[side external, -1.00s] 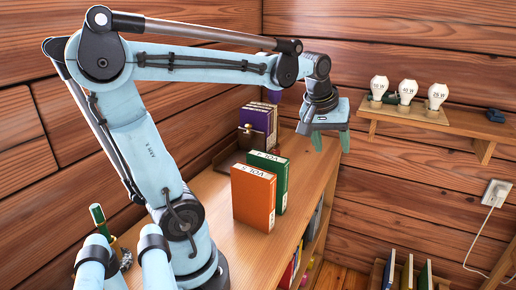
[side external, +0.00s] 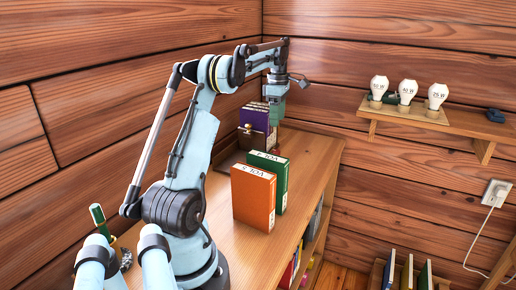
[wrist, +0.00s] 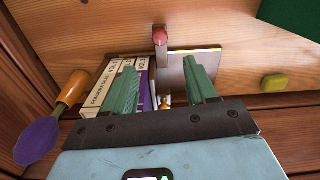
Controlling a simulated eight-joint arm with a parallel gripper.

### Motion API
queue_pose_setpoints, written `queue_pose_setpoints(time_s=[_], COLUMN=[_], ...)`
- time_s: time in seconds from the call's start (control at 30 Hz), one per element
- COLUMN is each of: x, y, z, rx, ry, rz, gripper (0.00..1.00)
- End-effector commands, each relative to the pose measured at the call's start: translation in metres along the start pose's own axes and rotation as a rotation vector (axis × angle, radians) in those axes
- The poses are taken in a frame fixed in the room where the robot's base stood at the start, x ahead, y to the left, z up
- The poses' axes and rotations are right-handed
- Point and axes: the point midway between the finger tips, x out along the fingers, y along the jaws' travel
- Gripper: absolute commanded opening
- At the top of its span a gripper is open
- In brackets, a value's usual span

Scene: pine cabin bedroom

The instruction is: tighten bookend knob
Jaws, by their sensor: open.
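My gripper (side external: 277,118) is open and points down beside the purple books (side external: 254,119) at the far end of the shelf top. In the wrist view its two green fingers stand apart (wrist: 162,76), with nothing seen held. A small brass knob (wrist: 166,101) shows low between the fingers, partly hidden by the gripper body. A brass piece also shows at the brown bookend (side external: 247,128) in the side view. A pale bookend plate (wrist: 208,62) lies behind the right finger. A red-tipped piece (wrist: 160,37) is beyond the fingertips. Contact with the knob cannot be told.
An orange book (side external: 253,197) and a green book (side external: 278,180) stand nearer on the shelf top (side external: 310,185). Bulbs (side external: 407,91) stand on a wall shelf.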

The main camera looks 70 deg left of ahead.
Motion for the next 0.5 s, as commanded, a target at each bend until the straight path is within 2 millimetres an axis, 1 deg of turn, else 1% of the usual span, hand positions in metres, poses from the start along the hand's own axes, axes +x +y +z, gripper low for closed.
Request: queue_pose_setpoints(time_s=[0.17, 0.27, 0.5], x=[0.016, 0.032, 0.076], y=[0.0, 0.0, 0.0], z=[0.0, 0.0, 0.0], rx=[-0.002, -0.001, 0.001], ry=[0.0, 0.0, 0.0], rz=[-0.001, 0.0, 0.001], gripper=[0.57, 0.57, 0.57])
